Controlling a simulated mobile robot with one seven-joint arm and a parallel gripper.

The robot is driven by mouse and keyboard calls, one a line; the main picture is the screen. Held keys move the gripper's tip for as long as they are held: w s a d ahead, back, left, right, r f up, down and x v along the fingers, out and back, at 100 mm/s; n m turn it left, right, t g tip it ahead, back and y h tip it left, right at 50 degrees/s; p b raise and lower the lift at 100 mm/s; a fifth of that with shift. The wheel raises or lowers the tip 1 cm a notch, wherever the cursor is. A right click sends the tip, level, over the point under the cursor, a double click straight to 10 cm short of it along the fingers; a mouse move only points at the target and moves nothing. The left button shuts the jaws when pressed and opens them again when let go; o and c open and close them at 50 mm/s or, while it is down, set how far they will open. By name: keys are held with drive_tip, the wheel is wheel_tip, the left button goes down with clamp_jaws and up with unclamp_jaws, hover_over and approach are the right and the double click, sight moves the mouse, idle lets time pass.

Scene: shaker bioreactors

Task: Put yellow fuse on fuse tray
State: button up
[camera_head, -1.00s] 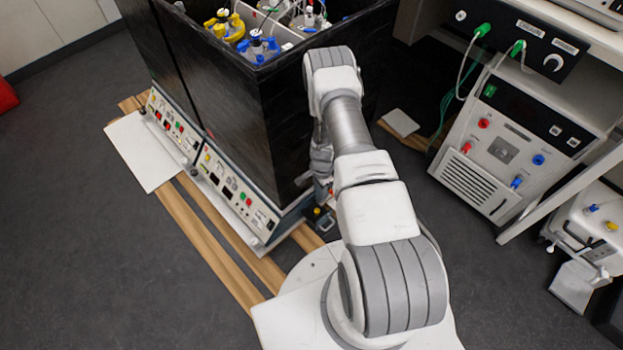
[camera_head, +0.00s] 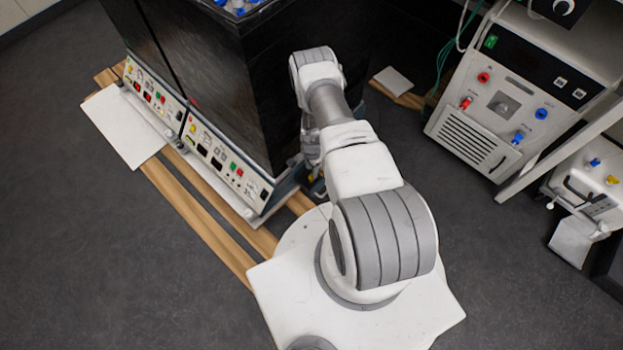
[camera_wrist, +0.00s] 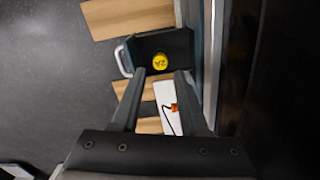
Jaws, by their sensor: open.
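In the wrist view a round yellow fuse (camera_wrist: 160,61) with dark "2A" marking lies on a black tray (camera_wrist: 181,45) that has a pale handle (camera_wrist: 123,62) on its left side. My gripper (camera_wrist: 160,74) is open and empty, its two fingers apart. The fuse shows in the gap just ahead of the fingertips; whether the fingers are at its height I cannot tell.
The tall black-walled bioreactor (camera_head: 205,75) stands close to my arm on wooden strips (camera_head: 205,225). In the wrist view a white surface with an orange-red part (camera_wrist: 174,107) and dark wire lies between the fingers. A white instrument (camera_head: 505,100) stands right.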

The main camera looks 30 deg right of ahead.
sight(311, 177)
wheel_tip(311, 177, down, 7)
drive_tip(key=shift+b, duration=1.25)
clamp_jaws()
drive_tip(key=shift+r, duration=0.15)
drive_tip(key=shift+r+p, duration=0.35)
drive_tip(key=shift+r, duration=0.2)
drive_tip(key=shift+r, duration=0.25)
drive_tip(key=shift+r+p, duration=0.3)
drive_tip(key=shift+r, duration=0.1)
